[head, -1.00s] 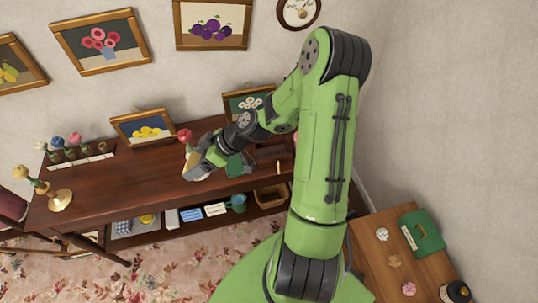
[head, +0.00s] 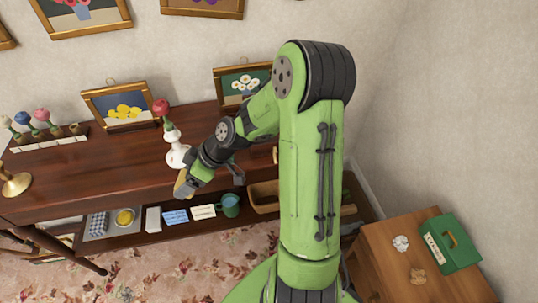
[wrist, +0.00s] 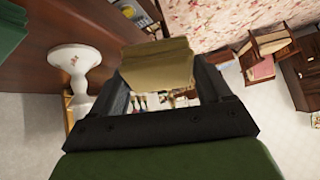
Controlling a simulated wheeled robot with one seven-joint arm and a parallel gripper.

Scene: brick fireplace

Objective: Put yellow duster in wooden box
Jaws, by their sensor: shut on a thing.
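My gripper (head: 190,181) is shut on the yellow duster (head: 181,187), a folded, dull yellow cloth. It is held in front of the dark wooden sideboard's top, near its front edge. In the wrist view the duster (wrist: 158,62) sits between the two fingers and appears clear of any surface. A wooden box (head: 264,198) stands on the sideboard's lower shelf, to the right of and below my gripper. My arm hides part of the box's right side, and its inside is only partly visible.
A white vase (head: 177,155) with a red flower stands close behind my gripper. A teal mug (head: 230,204), cards (head: 203,212) and a tray (head: 98,238) share the lower shelf. A small table (head: 380,250) with a green case (head: 450,242) stands at right.

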